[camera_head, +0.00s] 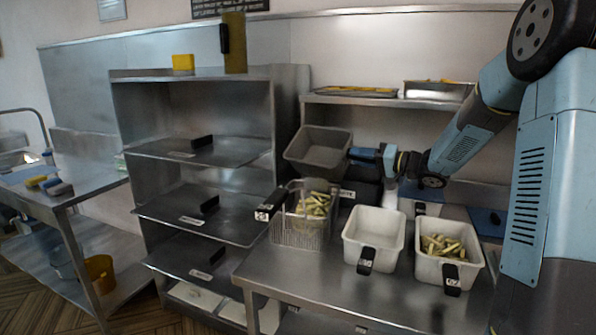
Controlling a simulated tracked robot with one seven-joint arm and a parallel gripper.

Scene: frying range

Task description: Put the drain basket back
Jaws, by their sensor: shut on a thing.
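A grey, open-topped basket (318,154), which I take to be the drain basket, is held tilted in the air in front of the metal back wall. My gripper (352,157) comes in from the right and is shut on the basket's right side. The exact contact at the fingers is too small to make out. Below the basket, a wire fry basket (290,232) with a black handle holds fries at the counter's left end. The held basket is above and apart from it.
Two white bins stand on the counter (300,275): an empty one (364,223) and one with fries (440,270). A dark labelled container (359,190) stands behind them. Trays lie on the upper shelf (345,101). A metal shelf rack (190,75) stands at left.

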